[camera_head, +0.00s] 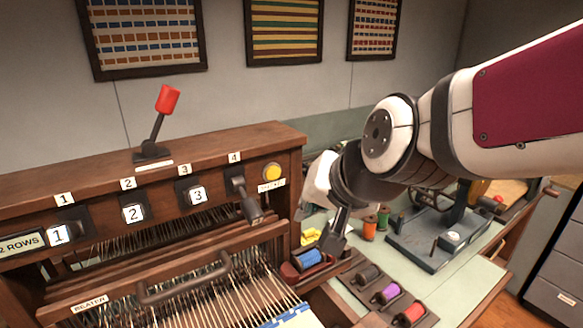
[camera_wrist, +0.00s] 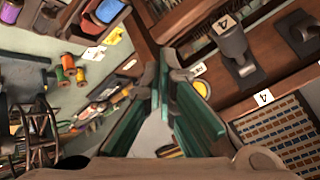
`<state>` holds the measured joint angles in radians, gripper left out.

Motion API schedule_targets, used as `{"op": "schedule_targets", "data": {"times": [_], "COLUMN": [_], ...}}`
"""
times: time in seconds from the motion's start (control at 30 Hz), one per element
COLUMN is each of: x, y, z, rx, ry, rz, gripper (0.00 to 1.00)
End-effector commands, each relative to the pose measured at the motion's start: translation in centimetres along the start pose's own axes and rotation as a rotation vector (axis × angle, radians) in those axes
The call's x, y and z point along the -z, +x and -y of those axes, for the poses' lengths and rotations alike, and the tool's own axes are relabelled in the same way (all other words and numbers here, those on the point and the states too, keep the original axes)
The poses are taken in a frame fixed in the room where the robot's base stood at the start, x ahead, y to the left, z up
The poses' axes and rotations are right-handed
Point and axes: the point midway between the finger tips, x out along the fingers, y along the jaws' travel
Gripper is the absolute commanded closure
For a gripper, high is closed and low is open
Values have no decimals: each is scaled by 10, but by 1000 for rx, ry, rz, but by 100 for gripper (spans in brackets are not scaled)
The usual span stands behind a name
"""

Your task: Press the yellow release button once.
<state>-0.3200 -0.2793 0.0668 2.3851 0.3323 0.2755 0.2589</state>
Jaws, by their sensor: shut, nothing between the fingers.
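The yellow release button (camera_head: 273,172) is a round knob at the right end of the loom's upper beam, with a small label below it. In the wrist view the button (camera_wrist: 202,88) shows just right of the fingers, partly hidden by them. My gripper (camera_head: 332,243) is shut and empty. In the head view it points down, right of and below the button, in front of the bench. The fingertips also show in the wrist view (camera_wrist: 165,62). They look apart from the button, but the exact distance cannot be told.
The loom's beam carries a red-topped lever (camera_head: 167,100) and numbered levers; lever 4 (camera_head: 247,200) is tilted down beside the button. A blue spool sits in a red shuttle (camera_head: 310,258) below my gripper. More spools and a grey winder (camera_head: 440,235) stand on the bench to the right.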

Motion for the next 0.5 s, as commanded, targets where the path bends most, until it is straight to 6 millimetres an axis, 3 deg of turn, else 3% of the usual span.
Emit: {"op": "schedule_targets", "data": {"times": [0.5], "x": [31], "y": [42], "z": [32], "rx": [-2], "ry": [-1], "rz": [3], "gripper": [100]}}
